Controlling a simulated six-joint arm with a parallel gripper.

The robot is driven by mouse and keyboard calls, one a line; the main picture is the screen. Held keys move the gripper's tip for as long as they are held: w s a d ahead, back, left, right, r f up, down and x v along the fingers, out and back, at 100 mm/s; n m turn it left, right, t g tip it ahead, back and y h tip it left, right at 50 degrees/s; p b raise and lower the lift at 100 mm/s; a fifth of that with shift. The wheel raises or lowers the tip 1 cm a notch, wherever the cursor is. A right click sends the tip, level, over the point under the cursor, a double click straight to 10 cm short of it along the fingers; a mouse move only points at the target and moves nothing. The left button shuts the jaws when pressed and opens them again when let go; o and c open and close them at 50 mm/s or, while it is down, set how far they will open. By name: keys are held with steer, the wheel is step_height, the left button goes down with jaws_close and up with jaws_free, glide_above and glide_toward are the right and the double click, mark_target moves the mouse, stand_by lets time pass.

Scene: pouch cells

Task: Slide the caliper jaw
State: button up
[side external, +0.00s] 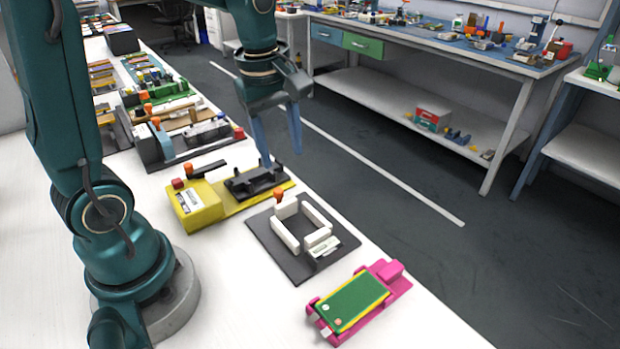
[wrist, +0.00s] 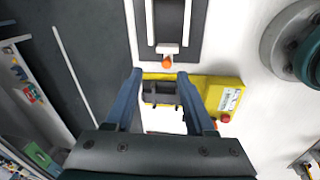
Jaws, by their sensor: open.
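A yellow device (side external: 202,203) with an orange knob and a red button lies on the white bench. It appears to be the caliper, though its jaw is too small to make out surely. A black carriage-like part (side external: 256,181) sits on its right end. In the wrist view the yellow body (wrist: 220,97) and black part (wrist: 160,90) show below the fingertips. My gripper (side external: 282,156) is open and empty, its blue fingers pointing down at the black part. In the wrist view, the fingers (wrist: 160,74) stand either side of it. Contact cannot be told.
A dark plate with a white frame (side external: 282,252) lies close in front. A pink fixture with a green board (side external: 355,303) is nearer. Several other fixtures (side external: 185,135) crowd the bench behind. The bench's right edge drops to the floor.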

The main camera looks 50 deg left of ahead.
mark_target(278, 190)
steer(key=shift+n+g, duration=0.6)
steer(key=shift+g, duration=0.1)
steer(key=f, duration=0.1)
steer(key=a+f, duration=0.2)
steer(key=shift+w+a+f, duration=0.1)
steer(key=shift+w+f, duration=0.2)
steer(key=shift+f, duration=0.05)
steer(key=shift+s+f, duration=0.1)
steer(key=shift+f, duration=0.25)
steer(key=shift+a+f, duration=0.1)
steer(key=shift+f, duration=2.3)
steer(key=shift+c, duration=0.2)
jaws_close()
